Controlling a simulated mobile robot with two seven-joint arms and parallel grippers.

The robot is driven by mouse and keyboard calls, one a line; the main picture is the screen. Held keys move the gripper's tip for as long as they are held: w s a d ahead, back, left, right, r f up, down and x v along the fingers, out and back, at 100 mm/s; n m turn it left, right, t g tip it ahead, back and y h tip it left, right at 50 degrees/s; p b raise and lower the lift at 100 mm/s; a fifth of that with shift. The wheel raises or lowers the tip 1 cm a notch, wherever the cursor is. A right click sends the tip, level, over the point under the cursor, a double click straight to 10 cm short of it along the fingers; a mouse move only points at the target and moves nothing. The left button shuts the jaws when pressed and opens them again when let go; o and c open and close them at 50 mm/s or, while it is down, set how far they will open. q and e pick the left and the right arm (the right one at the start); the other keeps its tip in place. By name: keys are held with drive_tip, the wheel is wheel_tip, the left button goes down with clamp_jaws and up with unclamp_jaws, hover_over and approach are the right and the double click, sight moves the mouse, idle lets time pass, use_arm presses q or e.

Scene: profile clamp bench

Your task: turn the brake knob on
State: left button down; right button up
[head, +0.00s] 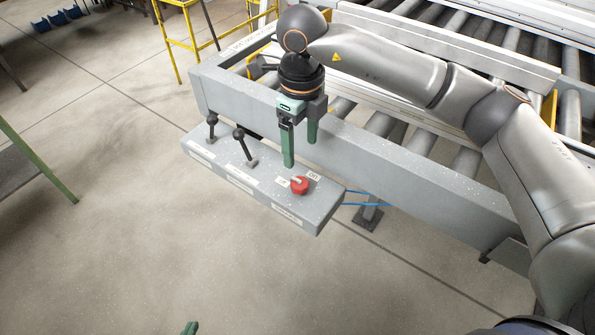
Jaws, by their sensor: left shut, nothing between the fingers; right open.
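The red brake knob (300,187) sits on the right end of a grey control box (318,220). A pale mark on the knob's top points toward the left of the picture. Small labels lie left of the knob and above right of it; their text is too small to read surely. My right gripper (300,153) points down above and behind the knob, its green fingers apart and empty, not touching the knob. Only a green tip of my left gripper (190,328) shows at the bottom edge; it is shut and far from the box.
Two black levers (212,127) (244,146) stand on the box left of the knob. A grey conveyor frame (410,170) with rollers runs behind the box. Blue cables (368,198) leave the box's right side. The floor in front is clear.

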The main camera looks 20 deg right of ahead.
sight(300, 181)
wheel_tip(300, 181, down, 10)
drive_tip(key=shift+f+p, duration=0.1)
drive_tip(key=shift+p, duration=0.6)
clamp_jaws()
